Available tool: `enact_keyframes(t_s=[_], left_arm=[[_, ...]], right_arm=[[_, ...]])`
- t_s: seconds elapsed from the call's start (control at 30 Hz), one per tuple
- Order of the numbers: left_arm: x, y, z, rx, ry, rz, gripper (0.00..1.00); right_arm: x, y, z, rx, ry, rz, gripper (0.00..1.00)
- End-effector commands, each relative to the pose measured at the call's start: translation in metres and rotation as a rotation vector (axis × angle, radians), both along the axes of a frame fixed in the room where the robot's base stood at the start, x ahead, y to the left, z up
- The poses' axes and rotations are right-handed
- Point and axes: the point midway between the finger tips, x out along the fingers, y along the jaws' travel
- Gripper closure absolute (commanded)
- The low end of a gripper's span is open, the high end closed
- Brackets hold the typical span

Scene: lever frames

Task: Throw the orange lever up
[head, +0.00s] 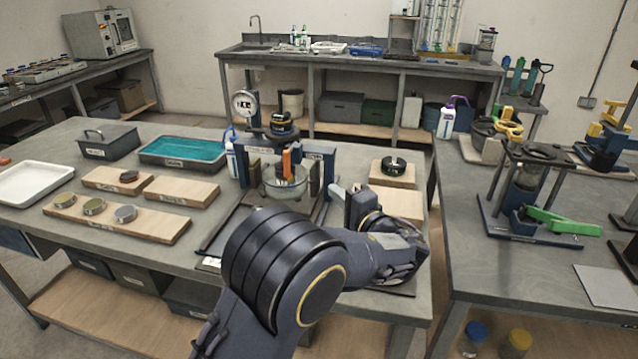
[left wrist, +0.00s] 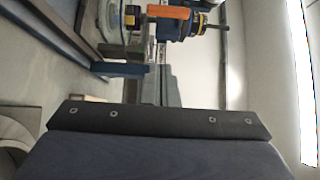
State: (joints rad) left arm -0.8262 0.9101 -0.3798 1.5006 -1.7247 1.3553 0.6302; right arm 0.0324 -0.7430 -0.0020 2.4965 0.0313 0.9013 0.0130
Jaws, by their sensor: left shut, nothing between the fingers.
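The orange lever (head: 287,163) is on a blue-posted frame on the middle table. It shows as a short, roughly upright strip in front of a round glass vessel (head: 286,184). My forearm covers the table below the frame. My right gripper is not in view.
The right table bears a stand with a green lever (head: 562,221).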

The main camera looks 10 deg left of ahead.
Motion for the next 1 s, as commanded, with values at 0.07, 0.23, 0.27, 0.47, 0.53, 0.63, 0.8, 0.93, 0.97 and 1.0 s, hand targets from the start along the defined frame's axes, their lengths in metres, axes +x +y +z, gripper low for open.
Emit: enact_keyframes(t_s=[0.07,0.23,0.27,0.47,0.53,0.63,0.8,0.93,0.97,1.0], left_arm=[[0.009,0.01,0.001,-0.001,0.001,0.005,1.0],[0.034,0.035,0.002,-0.001,0.001,0.007,1.0],[0.039,0.039,0.002,-0.001,0.001,0.007,1.0],[0.069,0.067,0.002,0.0,0.001,0.006,1.0],[0.067,0.079,0.002,0.0,0.003,0.005,1.0],[0.067,0.091,0.001,-0.001,0.002,0.004,1.0],[0.068,0.102,0.0,-0.001,0.001,0.002,1.0],[0.068,0.103,0.0,-0.001,0.001,0.001,1.0],[0.068,0.103,0.0,-0.001,0.001,0.001,1.0],[0.068,0.103,0.0,-0.001,0.001,0.001,1.0]], right_arm=[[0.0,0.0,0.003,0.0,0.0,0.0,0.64],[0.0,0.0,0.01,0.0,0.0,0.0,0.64],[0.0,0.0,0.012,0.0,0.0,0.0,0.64],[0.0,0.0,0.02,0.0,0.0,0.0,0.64],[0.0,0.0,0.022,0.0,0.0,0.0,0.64],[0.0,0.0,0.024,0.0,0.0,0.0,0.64],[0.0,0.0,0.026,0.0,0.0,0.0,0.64],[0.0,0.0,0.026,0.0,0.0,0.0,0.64],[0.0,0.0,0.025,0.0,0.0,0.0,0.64],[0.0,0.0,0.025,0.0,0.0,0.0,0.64]])
